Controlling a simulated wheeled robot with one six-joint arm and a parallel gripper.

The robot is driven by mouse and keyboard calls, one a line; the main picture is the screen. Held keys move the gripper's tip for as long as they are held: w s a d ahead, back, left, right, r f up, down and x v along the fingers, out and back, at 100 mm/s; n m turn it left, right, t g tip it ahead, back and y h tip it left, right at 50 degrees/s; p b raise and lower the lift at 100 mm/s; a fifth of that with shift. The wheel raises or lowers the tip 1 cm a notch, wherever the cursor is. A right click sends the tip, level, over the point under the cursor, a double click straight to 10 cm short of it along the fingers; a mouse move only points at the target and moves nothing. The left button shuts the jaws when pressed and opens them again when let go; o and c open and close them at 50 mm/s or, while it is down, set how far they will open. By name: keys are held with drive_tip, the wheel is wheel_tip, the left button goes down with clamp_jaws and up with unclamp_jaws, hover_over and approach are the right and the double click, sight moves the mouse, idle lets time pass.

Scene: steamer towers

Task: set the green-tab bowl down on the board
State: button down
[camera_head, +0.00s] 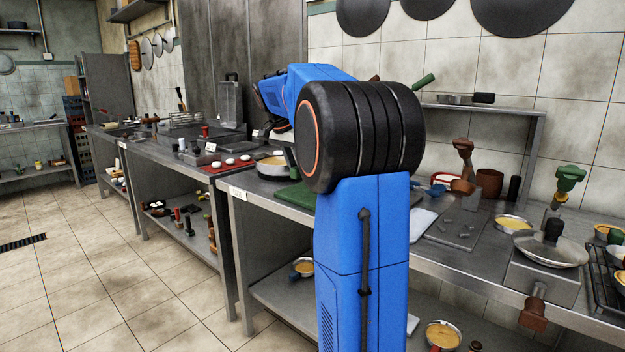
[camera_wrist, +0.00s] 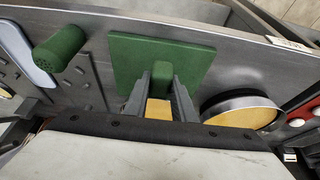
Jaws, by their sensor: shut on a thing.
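My gripper (camera_wrist: 161,75) is in the lower middle of the wrist view, its two grey fingers closed around a green tab (camera_wrist: 177,58). A small patch of yellow (camera_wrist: 158,108) shows between the fingers; it looks like the bowl's contents, but the rest of the bowl is hidden by my gripper. The flat green board (camera_wrist: 130,50) lies on the steel counter beyond the fingertips, and the tab overlaps it in the picture. I cannot tell whether the bowl touches it. In the head view the board (camera_head: 295,196) shows left of my arm, which hides my gripper.
A round pan with yellow contents (camera_wrist: 240,115) stands close right of the board in the wrist view. A green cylindrical handle (camera_wrist: 60,48) juts up on the left. A red tray with white items (camera_head: 230,164) is farther along the counter (camera_head: 262,190).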

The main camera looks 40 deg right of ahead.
drive_tip(key=shift+x, duration=2.6)
drive_tip(key=shift+f, duration=0.5)
drive_tip(key=c, duration=1.4)
unclamp_jaws()
drive_tip(key=v, duration=1.7)
drive_tip(key=shift+a+r, duration=0.1)
